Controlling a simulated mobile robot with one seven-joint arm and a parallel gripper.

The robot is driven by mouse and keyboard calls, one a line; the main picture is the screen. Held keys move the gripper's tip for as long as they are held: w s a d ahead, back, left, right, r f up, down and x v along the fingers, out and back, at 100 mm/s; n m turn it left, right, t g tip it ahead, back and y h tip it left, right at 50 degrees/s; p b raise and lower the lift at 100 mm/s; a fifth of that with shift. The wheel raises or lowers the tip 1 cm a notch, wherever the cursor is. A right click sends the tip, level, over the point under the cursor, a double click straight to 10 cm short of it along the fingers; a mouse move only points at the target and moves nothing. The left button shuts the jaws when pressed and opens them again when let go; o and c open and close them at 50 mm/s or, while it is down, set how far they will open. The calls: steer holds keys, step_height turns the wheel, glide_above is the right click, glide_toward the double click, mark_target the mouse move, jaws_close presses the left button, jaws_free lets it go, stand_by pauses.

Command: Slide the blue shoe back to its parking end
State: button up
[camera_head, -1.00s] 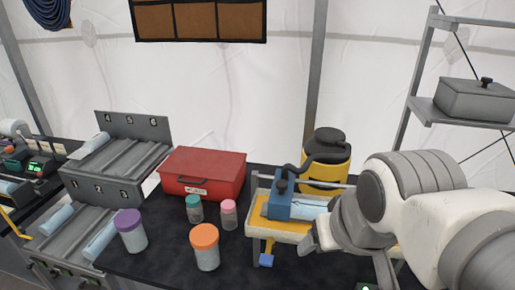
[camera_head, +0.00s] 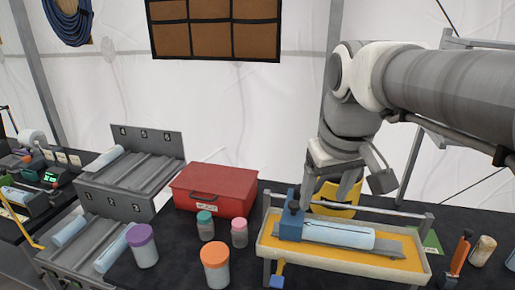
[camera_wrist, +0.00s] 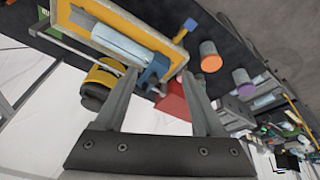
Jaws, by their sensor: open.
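The blue shoe (camera_head: 290,228), a block with a dark knob (camera_head: 294,206) on top, sits at the left end of a yellow tray (camera_head: 405,265) with a metal rail. A pale blue cylinder (camera_head: 340,236) lies in the tray to its right. My gripper (camera_head: 330,192) points down behind the tray, just right of the knob, and looks apart from the shoe. In the wrist view my gripper (camera_wrist: 158,78) is open, and the blue shoe (camera_wrist: 155,70) shows between the fingertips, farther off. My gripper holds nothing.
A yellow canister (camera_head: 345,207) stands right behind my gripper, partly hidden by it. A red box (camera_head: 215,190) and lidded jars, one with an orange lid (camera_head: 215,254), stand left of the tray. A grey rack (camera_head: 128,175) is at the far left.

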steer(key=w+r+n+g+p, duration=0.1)
steer(key=w+r+n+g, duration=0.15)
steer(key=w, duration=0.75)
steer(key=g, duration=0.1)
glide_above(294, 203)
steer(key=f, duration=0.1)
steer(key=shift+n, duration=0.45)
step_height(294, 203, down, 17)
steer(key=shift+f+p, duration=0.1)
steer(key=shift+p, duration=0.4)
jaws_close()
